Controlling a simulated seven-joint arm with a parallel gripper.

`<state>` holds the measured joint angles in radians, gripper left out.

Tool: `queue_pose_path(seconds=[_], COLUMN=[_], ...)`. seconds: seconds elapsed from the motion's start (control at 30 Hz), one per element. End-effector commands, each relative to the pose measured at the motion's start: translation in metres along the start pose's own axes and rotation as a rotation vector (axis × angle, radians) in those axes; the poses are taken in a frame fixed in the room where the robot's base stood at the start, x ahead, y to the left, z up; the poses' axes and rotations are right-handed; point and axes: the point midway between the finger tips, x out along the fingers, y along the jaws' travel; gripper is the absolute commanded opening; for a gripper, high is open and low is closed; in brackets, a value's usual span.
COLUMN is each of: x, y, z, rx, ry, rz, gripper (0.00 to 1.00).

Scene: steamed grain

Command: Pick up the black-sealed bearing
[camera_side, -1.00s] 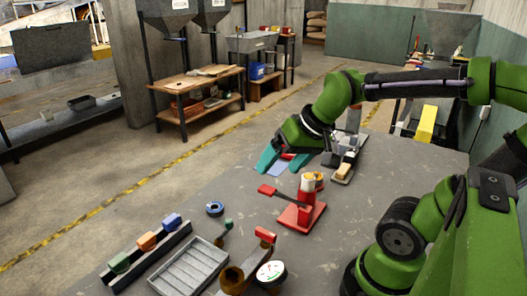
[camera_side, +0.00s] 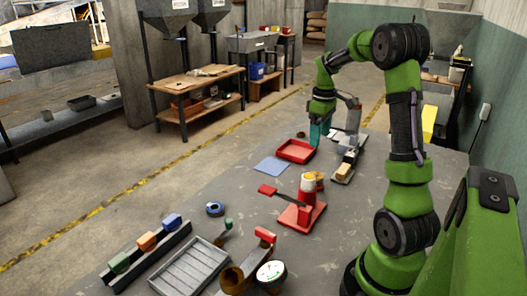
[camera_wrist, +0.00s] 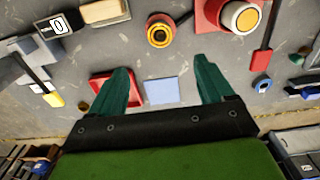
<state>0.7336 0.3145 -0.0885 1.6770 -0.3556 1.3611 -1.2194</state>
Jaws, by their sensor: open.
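My gripper (camera_side: 320,131) points down near the red tray (camera_side: 297,151) at the far end of the table. Its two teal fingers are spread apart in the wrist view (camera_wrist: 161,66), with nothing between them. I cannot tell for sure which thing is the black-sealed bearing. A blue ring with a dark centre (camera_side: 215,209) lies on the table at the left, well away from my gripper; a blue ring also shows at the right of the wrist view (camera_wrist: 262,83). A small brown ring (camera_side: 301,134) is beyond the red tray, close to my gripper.
A blue mat (camera_side: 272,166) lies beside the red tray. A red press (camera_side: 301,214) stands mid-table. A slotted grey tray (camera_side: 190,268), a rack of coloured blocks (camera_side: 147,246) and a dial gauge (camera_side: 271,272) are at the front. Bare tabletop lies between the mat and blue ring.

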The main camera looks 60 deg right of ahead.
Motion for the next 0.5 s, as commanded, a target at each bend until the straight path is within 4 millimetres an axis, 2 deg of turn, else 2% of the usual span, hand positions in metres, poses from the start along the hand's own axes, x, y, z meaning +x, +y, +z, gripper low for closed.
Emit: queue_pose_path(seconds=[0.1,0.3,0.5], x=[0.028,0.070,0.094], y=[-0.001,-0.001,-0.001], z=[0.001,0.001,0.000], rx=[0.001,0.001,0.002], ry=[-0.004,-0.003,0.000], rz=[-0.005,-0.004,-0.002], gripper=[0.81,0.81,0.81])
